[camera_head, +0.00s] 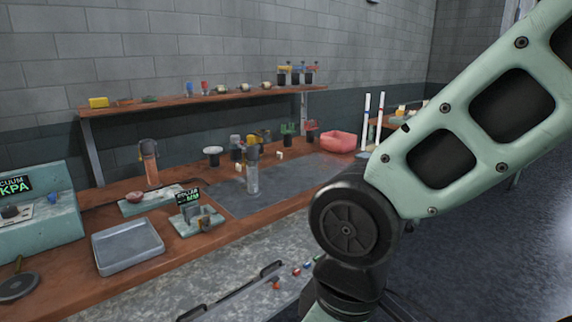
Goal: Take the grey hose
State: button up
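I cannot make out a grey hose for certain anywhere in the head view. A clear upright tube with a dark cap (252,178) stands on the wooden bench (112,192). Another upright tube, with orange-brown contents and a dark cap (151,170), stands further left. My green arm crosses the right side and hides part of the bench's right end. My gripper is out of the frame.
A grey tray (128,247) lies at the bench's front left, beside a small display unit (197,219) and a vacuum gauge box (42,215). A shelf (185,102) runs above the bench. The dark mat has clear room.

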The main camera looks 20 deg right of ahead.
aim_at(251, 152)
jog(key=i+j+z, duration=0.15)
jog(key=i+j, duration=0.15)
jog(key=i, duration=0.35)
jog(key=i+j+z, duration=0.15)
jog(key=i+j, duration=0.2)
jog(key=i, duration=0.3)
jog(key=i+j+z, duration=0.15)
jog(key=i+j, duration=0.3)
jog(key=i, duration=0.15)
